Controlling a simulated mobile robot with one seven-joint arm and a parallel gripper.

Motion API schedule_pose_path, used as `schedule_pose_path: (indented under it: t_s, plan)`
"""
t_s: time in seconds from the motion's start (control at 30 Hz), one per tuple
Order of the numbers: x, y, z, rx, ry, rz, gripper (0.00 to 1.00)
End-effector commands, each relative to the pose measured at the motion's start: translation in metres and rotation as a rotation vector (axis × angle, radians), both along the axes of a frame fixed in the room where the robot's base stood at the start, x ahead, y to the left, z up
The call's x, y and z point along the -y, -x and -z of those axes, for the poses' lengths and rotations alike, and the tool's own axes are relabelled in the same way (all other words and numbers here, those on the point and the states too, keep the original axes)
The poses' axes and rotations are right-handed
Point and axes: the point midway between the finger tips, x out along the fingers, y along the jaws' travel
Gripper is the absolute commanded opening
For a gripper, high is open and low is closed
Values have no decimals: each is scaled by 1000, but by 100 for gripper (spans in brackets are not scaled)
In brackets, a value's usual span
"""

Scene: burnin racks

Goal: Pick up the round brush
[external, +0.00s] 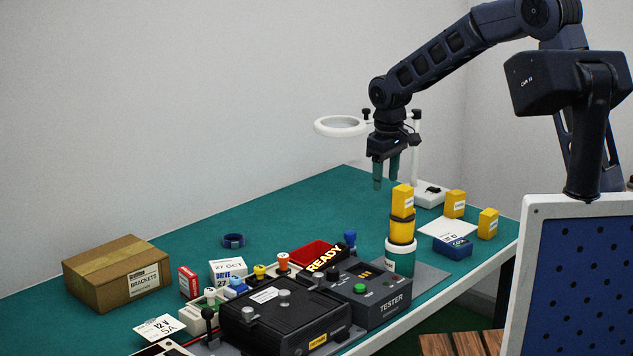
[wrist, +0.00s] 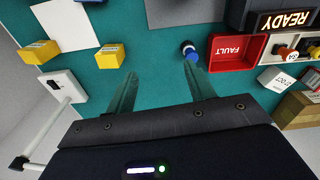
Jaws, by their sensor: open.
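A small upright blue-topped thing (external: 350,239) stands beside the red tray, partly behind the tester; it looks like the round brush, but its lower part is hard to make out. In the wrist view it shows as a small blue, dark and white piece (wrist: 189,49), just beyond the tip of the right-hand finger and apart from it. My gripper (external: 385,174) points down, high above the teal table. Its two fingers are spread with nothing between them, as the wrist view also shows (wrist: 160,72).
The red tray (wrist: 234,61) and READY sign (external: 325,257) lie close to the blue-topped thing. A yellow stack (external: 402,228), tester (external: 383,301) and white ring lamp (external: 341,126) are nearby. A brown carton (external: 117,273) stands left. The table's back is mostly clear.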

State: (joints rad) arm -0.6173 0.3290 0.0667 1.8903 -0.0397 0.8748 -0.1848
Motion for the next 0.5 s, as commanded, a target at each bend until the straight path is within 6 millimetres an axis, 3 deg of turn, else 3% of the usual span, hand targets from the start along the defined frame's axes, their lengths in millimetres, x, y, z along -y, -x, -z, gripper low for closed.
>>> schedule_pose_path:
  t_s: [0.1,0.2,0.33,0.5]
  plan:
    - [-36,1,29,-21,13,-57,54]
    - [-57,4,47,-33,20,-90,54]
    - [-72,6,60,-41,25,-115,54]
    - [-77,7,69,-43,27,-122,54]
